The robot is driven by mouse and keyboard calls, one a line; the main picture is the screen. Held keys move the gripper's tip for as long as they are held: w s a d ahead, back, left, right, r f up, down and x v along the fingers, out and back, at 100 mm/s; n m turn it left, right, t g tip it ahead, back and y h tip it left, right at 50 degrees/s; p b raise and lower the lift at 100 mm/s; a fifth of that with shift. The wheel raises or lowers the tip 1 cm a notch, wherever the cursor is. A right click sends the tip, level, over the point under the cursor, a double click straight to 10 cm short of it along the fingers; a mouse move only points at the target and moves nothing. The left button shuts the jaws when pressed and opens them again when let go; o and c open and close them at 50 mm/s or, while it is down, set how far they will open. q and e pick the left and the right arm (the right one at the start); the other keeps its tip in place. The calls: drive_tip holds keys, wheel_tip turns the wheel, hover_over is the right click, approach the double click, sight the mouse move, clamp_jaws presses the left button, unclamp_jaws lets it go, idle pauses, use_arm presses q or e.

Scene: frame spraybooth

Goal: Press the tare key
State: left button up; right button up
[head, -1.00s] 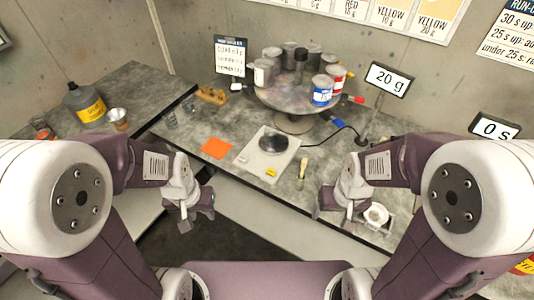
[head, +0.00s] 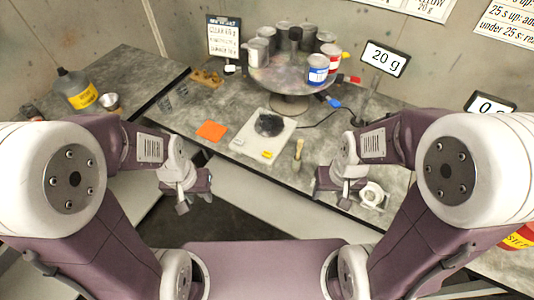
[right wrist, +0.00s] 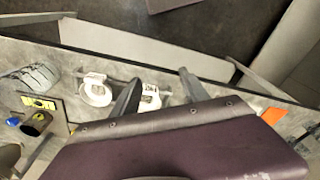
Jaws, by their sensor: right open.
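A pale, flat scale (head: 250,145) lies on the grey bench with a dark round pan (head: 268,125) on top. A small yellow key-like patch (head: 267,154) sits at its front edge, and a paler patch is at its left corner; any lettering is too small to read. My left gripper (head: 194,203) looks open and empty, in front of the bench edge, left of the scale. My right gripper (head: 331,199) is open and empty, right of and nearer than the scale; its two separated fingers show in the right wrist view (right wrist: 160,92).
An orange sheet (head: 211,131) lies left of the scale. A brush (head: 298,153) and a white ring-shaped holder (head: 372,195) are to its right. A turntable (head: 288,78) with several cans stands behind. A yellow-labelled jug (head: 78,91) is far left.

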clamp_jaws()
idle(1.4)
